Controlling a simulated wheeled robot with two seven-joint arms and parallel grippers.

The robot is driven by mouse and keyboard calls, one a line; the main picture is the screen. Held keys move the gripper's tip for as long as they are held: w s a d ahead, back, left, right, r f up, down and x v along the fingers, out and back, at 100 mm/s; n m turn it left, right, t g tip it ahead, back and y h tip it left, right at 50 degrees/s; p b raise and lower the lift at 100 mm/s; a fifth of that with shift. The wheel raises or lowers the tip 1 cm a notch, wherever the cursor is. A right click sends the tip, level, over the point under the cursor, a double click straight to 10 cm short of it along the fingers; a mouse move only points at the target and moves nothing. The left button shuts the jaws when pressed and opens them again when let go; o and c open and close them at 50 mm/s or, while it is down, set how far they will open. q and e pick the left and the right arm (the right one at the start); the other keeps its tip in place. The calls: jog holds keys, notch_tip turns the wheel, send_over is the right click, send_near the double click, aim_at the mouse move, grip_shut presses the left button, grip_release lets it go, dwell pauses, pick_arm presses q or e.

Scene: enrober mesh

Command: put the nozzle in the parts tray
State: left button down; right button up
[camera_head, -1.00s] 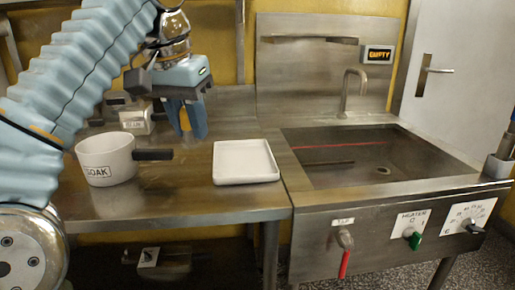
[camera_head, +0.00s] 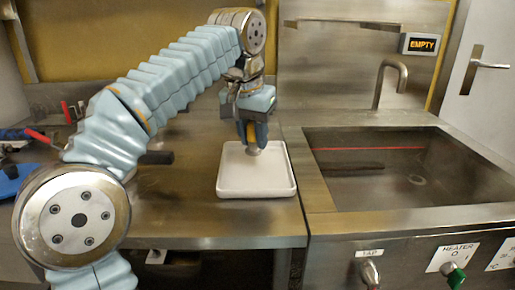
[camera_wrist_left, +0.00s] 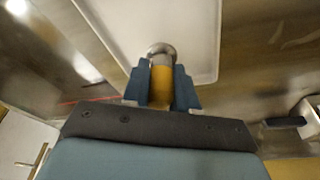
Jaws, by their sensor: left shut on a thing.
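My left gripper (camera_head: 254,135) points down over the white parts tray (camera_head: 230,189), which lies on the steel bench left of the sink. Its fingers are shut on the nozzle (camera_head: 254,151), whose rounded metal end shows below the fingertips. In the left wrist view the nozzle (camera_wrist_left: 160,50) has a silvery round end and a yellow part between the blue fingers (camera_wrist_left: 161,88). The tray (camera_wrist_left: 205,70) lies behind it there. I cannot tell whether the nozzle touches the tray floor. My right gripper is in neither view.
The sink (camera_head: 340,200) is right of the tray, with a bent faucet (camera_head: 381,85) behind. A dark pot handle (camera_head: 157,158) shows past my left arm, which hides the pot. Red-handled and blue items (camera_head: 14,178) lie at far left.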

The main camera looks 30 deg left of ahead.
aim_at(256, 151)
pick_arm(q)
jog(key=shift+w+f, duration=0.35)
jog(key=shift+f, duration=0.15)
jog(key=b+x, duration=0.2)
jog(key=x, duration=0.1)
jog(key=shift+s+d+f, duration=0.1)
jog(key=shift+s+f, duration=0.15)
jog(key=shift+s, duration=0.05)
jog(key=shift+r, duration=0.1)
jog(key=c, duration=1.3)
grip_release()
jog(key=o, duration=0.5)
jog(key=shift+c, duration=0.2)
